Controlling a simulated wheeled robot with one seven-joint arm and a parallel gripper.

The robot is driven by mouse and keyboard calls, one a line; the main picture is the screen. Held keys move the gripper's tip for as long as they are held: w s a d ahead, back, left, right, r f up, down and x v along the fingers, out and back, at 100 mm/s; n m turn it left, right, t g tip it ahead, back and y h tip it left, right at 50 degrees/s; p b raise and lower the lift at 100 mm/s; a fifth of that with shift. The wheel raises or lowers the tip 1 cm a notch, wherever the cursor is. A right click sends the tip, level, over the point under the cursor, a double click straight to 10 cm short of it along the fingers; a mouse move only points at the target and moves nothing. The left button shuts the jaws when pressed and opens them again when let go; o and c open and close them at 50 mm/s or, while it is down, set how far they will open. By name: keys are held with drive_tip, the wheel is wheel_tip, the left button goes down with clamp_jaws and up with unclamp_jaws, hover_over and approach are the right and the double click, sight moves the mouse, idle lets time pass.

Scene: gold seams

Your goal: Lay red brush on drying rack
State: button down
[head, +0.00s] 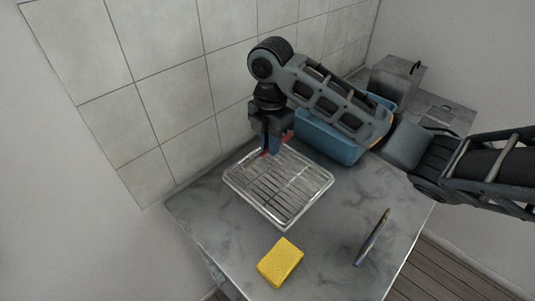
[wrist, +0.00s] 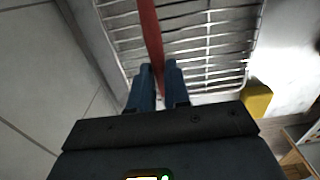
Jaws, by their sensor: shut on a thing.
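My gripper (wrist: 158,85) is shut on the red brush (wrist: 150,32), whose red length runs up between the blue fingers in the wrist view. In the head view my gripper (head: 271,145) points down at the far left end of the drying rack, and a small bit of red shows beside the fingers. The drying rack (head: 289,214) is a shallow metal wire tray on the grey counter. The brush is over the rack's wires (wrist: 209,45) in the wrist view. I cannot tell whether it touches them. Most of the brush is hidden in the head view.
A yellow sponge (head: 280,262) lies in front of the rack. A thin dark object (head: 371,238) is near the right front edge. A blue bin (head: 330,140) stands behind, partly hidden by my arm. A tiled wall (head: 160,100) is close on the left. A grey box (head: 396,80) stands at the back.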

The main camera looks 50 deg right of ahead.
sight(267, 166)
drive_tip(key=shift+w+a+f, duration=0.15)
drive_tip(key=shift+a+f, duration=0.25)
drive_tip(key=shift+f, duration=0.05)
drive_tip(key=shift+f+p, duration=0.3)
drive_tip(key=shift+f, duration=1.5)
drive_tip(key=shift+f, duration=0.15)
drive_tip(key=c, duration=1.1)
unclamp_jaws()
wheel_tip(267, 166, up, 12)
drive_tip(key=shift+r, duration=0.2)
